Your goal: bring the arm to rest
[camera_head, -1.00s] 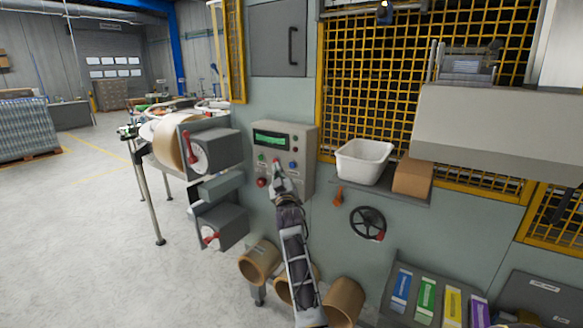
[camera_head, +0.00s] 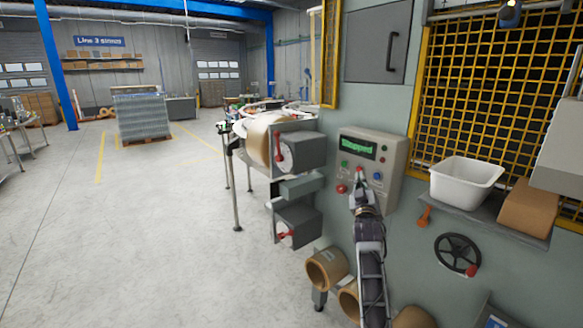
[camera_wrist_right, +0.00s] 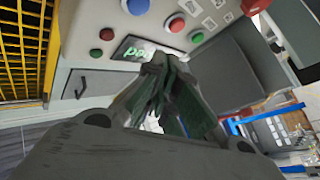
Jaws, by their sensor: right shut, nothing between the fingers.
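My right arm reaches up from the bottom of the head view, and its gripper (camera_head: 360,186) is in front of the lower part of the grey control panel (camera_head: 392,150). The panel has a green lit display (camera_head: 358,145) that appears to read "Stopped", and several coloured buttons. In the right wrist view the gripper's fingers (camera_wrist_right: 160,75) are together with nothing between them, and the panel buttons show beyond them. I cannot tell whether the fingertips touch the panel. My left gripper is not in view.
A white bin (camera_head: 465,182) and a brown box (camera_head: 528,207) stand on a shelf right of the panel. A black handwheel (camera_head: 457,254) is below. Cardboard rolls (camera_head: 325,268) lie low by the arm. Open floor (camera_head: 150,240) spreads to the left.

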